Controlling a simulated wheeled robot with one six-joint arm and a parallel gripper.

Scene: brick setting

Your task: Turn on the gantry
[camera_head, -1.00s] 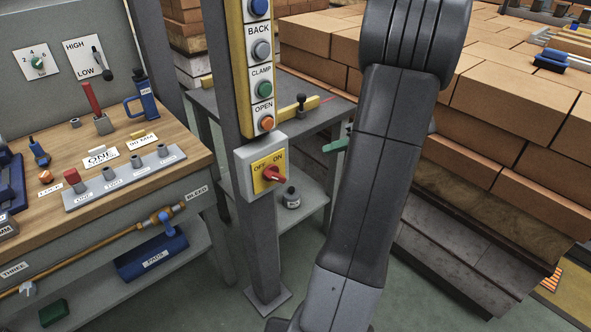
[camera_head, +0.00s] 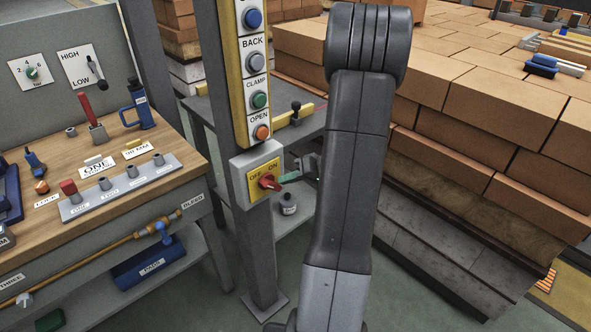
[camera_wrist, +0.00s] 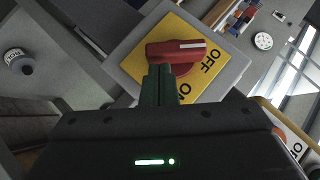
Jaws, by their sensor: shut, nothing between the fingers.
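The gantry switch is a grey box with a yellow plate (camera_head: 256,167) marked OFF and ON, on a grey post below the push buttons. It also shows in the wrist view (camera_wrist: 136,58). Its red knob (camera_head: 268,183) fills the middle of the plate; in the wrist view the red knob (camera_wrist: 160,50) has a white mark whose end lies nearer the word OFF than ON. My gripper (camera_head: 287,178) has its green fingers shut and empty, just right of the knob. In the wrist view the fingertips (camera_wrist: 160,68) are at the knob's edge; I cannot tell whether they touch.
Push buttons including BACK, CLAMP and OPEN (camera_head: 261,132) sit directly above the switch. A wooden workbench (camera_head: 150,195) with valves and tools stands left. Stacked bricks (camera_head: 470,110) rise behind my arm on the right. A small bottle (camera_head: 288,203) stands on the lower shelf.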

